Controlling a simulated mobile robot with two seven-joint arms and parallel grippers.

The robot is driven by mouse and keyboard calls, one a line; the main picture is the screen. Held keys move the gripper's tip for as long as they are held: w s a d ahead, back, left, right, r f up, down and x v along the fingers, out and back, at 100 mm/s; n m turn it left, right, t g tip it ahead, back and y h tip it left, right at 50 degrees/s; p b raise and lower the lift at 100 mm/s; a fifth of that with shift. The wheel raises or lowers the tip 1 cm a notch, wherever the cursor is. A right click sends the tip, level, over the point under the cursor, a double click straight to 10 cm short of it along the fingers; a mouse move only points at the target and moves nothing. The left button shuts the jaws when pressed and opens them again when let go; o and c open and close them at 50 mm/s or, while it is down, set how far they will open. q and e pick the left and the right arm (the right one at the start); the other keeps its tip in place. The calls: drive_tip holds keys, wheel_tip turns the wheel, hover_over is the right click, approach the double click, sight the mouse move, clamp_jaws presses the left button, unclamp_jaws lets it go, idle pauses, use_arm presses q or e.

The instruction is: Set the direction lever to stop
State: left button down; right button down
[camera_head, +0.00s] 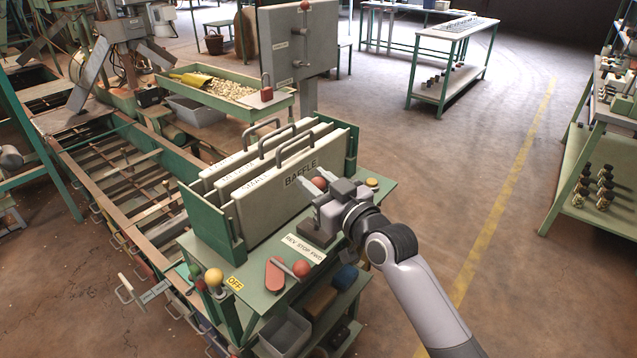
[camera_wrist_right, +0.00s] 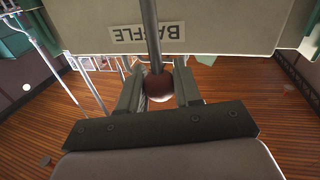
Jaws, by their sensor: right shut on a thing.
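The direction lever has a red ball knob (camera_head: 320,183) above a grey base (camera_head: 312,234) on the green bench top. A label reading REV STOP FWD (camera_head: 304,250) lies in front of it. My right gripper (camera_head: 318,188) is shut on the lever's knob. In the right wrist view the dark red knob (camera_wrist_right: 158,86) sits between the two fingers, with a metal rod (camera_wrist_right: 151,35) running up from it. The gripper hides most of the lever in the head view, so I cannot tell its exact position. My left gripper is not in view.
White baffle plates (camera_head: 290,190) with handles stand just left of the gripper. A second red knob (camera_head: 301,268) beside a red paddle (camera_head: 274,276), a yellow knob (camera_head: 214,277) and an OFF label (camera_head: 235,283) are near the front. Open floor lies to the right.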

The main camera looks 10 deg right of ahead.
drive_tip(key=shift+a+r, duration=0.1)
drive_tip(key=shift+a, duration=0.05)
drive_tip(key=c, duration=0.8)
unclamp_jaws()
drive_tip(key=shift+s+d, duration=0.25)
drive_tip(key=shift+s, duration=0.3)
drive_tip(key=shift+v, duration=3.05)
